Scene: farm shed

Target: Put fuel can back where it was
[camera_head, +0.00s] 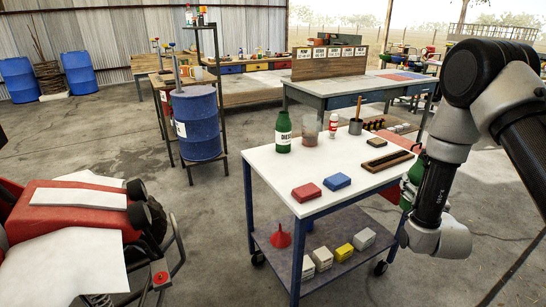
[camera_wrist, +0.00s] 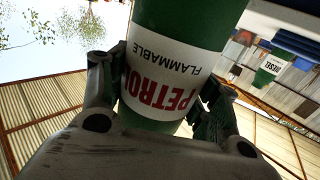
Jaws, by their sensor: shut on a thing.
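My gripper (camera_wrist: 160,95) is shut on a green fuel can (camera_wrist: 185,18) with a white label reading PETROL FLAMMABLE. The can fills the upper middle of the wrist view, with a finger on each side. A second green can (camera_head: 283,136), labelled DIESEL, stands upright at the cart's back left. It also shows in the wrist view (camera_wrist: 270,66).
The top's front right is bare. A red machine (camera_head: 70,222) stands left.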

